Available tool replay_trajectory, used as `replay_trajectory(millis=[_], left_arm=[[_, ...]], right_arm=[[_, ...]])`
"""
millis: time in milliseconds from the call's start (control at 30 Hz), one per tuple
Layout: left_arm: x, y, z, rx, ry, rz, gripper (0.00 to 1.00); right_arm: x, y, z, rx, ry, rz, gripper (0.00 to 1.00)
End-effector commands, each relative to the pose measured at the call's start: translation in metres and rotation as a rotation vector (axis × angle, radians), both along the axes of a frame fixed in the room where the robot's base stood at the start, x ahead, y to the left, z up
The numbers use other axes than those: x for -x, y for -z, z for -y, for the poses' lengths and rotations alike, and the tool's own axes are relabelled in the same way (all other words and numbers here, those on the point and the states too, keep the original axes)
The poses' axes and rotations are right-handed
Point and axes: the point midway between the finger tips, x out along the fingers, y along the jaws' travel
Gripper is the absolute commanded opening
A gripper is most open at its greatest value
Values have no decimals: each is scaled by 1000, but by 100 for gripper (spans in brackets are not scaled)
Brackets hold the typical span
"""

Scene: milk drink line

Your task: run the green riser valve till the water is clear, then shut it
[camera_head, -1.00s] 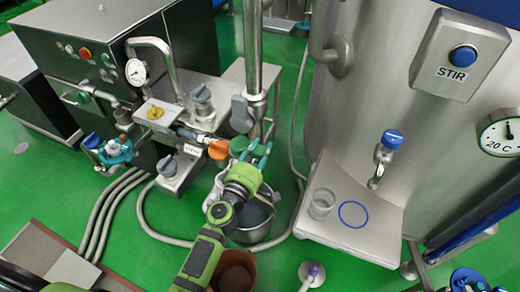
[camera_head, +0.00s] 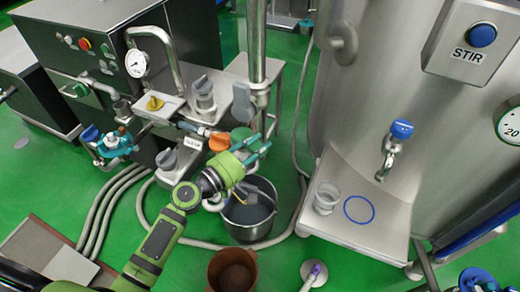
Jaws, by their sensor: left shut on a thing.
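The green riser valve (camera_head: 240,136) sits at the end of the pipework, beside an orange handle (camera_head: 218,142) and below the grey lever on the steel riser. My left gripper (camera_head: 256,149) reaches up from the lower left and is shut on the green valve's handle; its fingers hide part of it. A steel bucket (camera_head: 250,232) stands on the floor below, with dark grey contents. A small grey and yellowish part shows over the bucket, partly behind my wrist; I cannot tell whether water runs there. My right gripper is not in view.
A brown pot (camera_head: 232,272) stands in front of the bucket. Hoses (camera_head: 118,215) cross the green floor at left.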

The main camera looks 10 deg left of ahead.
Motion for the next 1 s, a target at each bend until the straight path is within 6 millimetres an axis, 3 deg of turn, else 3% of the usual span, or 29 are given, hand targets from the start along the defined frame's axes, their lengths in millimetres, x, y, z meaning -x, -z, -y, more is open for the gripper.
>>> replay_trajectory(millis=[33, 233, 800, 833, 867, 1000], left_arm=[[1, 5, -2, -4, 27, 3, 0], [5, 3, -5, -1, 103, 2, 0], [6, 0, -5, 1, 137, 1, 0], [6, 0, -5, 1, 137, 1, 42], [6, 0, -5, 1, 137, 1, 54], [6, 0, -5, 1, 137, 1, 54]], right_arm=[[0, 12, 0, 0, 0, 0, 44], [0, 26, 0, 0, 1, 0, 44], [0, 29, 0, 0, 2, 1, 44], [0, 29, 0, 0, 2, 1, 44], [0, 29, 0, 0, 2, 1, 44], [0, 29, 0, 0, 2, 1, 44]])
